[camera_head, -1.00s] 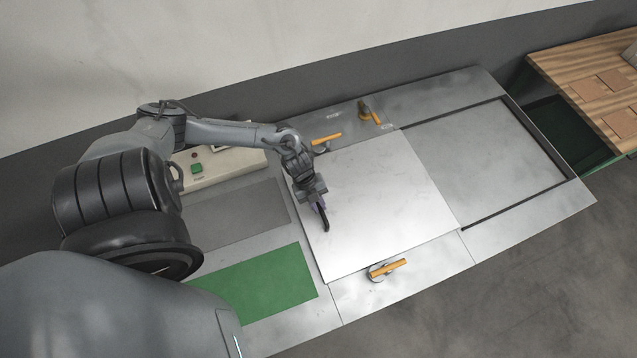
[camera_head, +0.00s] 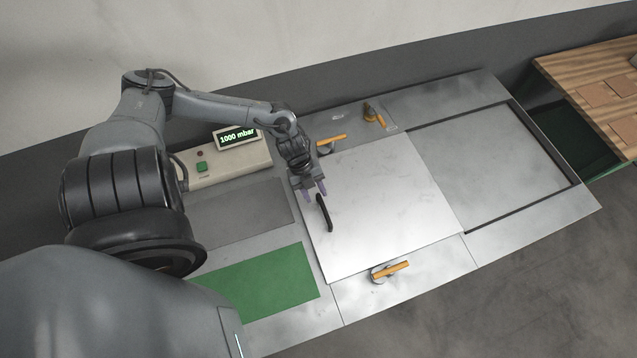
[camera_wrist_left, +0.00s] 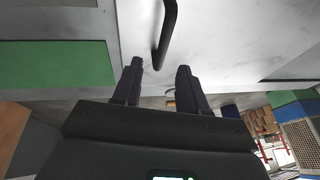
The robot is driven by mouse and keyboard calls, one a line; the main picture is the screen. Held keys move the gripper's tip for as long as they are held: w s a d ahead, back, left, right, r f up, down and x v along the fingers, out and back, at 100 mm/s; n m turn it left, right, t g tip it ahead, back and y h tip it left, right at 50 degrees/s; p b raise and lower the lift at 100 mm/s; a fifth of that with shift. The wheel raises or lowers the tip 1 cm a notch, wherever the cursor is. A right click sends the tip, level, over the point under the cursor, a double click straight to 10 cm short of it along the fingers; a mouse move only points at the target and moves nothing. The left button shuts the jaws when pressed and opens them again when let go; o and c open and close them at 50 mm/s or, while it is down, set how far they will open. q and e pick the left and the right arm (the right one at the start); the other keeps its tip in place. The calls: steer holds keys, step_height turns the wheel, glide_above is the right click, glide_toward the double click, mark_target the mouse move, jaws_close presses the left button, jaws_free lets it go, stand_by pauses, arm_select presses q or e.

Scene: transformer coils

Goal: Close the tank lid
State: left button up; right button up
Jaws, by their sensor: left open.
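The tank lid (camera_head: 385,205) is a flat pale metal plate in the middle of the bench, lying flat. Its black bar handle (camera_head: 324,213) stands near the lid's left edge. The handle also shows in the left wrist view (camera_wrist_left: 167,30), beyond the fingertips. My left gripper (camera_head: 317,192) is open and empty, just behind the handle's far end and apart from it. In the left wrist view its two fingers (camera_wrist_left: 159,68) are spread with nothing between them. What lies beneath the lid is hidden. My right gripper is not in view.
Orange-handled clamps stand behind the lid (camera_head: 330,138), at its back right (camera_head: 374,116) and in front (camera_head: 389,270). A framed recessed panel (camera_head: 490,160) is to the right. A control box (camera_head: 225,160) reads 1000 mbar. A green mat (camera_head: 260,285) lies front left.

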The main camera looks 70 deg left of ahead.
arm_select(q)
steer(key=v, duration=0.4)
steer(key=shift+r+p, duration=0.15)
steer(key=shift+p, duration=0.2)
steer(key=shift+s, duration=0.1)
